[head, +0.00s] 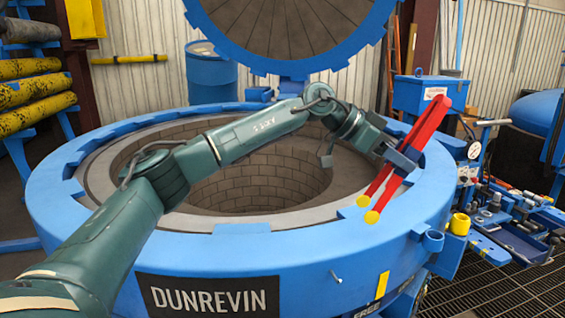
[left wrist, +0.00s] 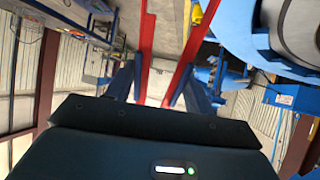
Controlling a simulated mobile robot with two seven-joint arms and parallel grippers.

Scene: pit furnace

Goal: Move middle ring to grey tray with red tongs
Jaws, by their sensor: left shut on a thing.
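The red tongs (head: 425,125) are long, with two red arms and yellow tips. My left gripper (head: 402,158) is shut on them and holds them tilted above the right part of the furnace's blue rim. Their yellow tips point down towards the front. In the left wrist view the two red arms of the tongs (left wrist: 146,45) run between my gripper's blue fingers (left wrist: 158,82). Small grey round parts (head: 485,213) lie on the blue side bench; I cannot tell which is the middle ring. I cannot make out the grey tray for certain. My right gripper is not in view.
The round furnace (head: 215,253) with its brick-lined pit fills the middle, its large lid (head: 285,30) raised behind. A yellow cup (head: 459,224) and a crowded blue bench (head: 510,242) stand at the right. A blue drum (head: 211,78) stands behind.

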